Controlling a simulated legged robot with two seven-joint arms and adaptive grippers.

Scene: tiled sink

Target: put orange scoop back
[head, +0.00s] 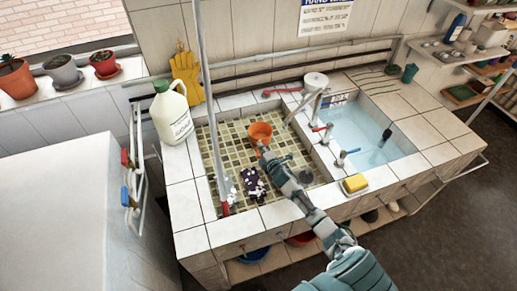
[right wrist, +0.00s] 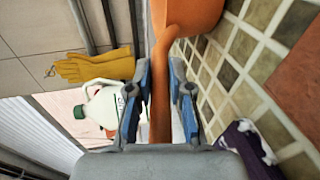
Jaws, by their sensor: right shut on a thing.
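The orange scoop (head: 260,132) is over the tiled basin on the left side of the sink in the head view. My right gripper (head: 264,150) is shut on its handle. In the right wrist view the orange handle (right wrist: 161,100) runs between the two blue-grey fingers of my right gripper (right wrist: 160,100), and the scoop's cup (right wrist: 190,15) is at the top edge. I cannot tell whether the scoop touches the basin floor. My left gripper is not in view.
A dark speckled cloth (head: 252,184) lies in the basin. A water-filled basin (head: 360,132), taps (head: 322,128) and a yellow sponge (head: 355,184) are to the right. A pale vertical pipe (head: 207,90) rises at the basin's left.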

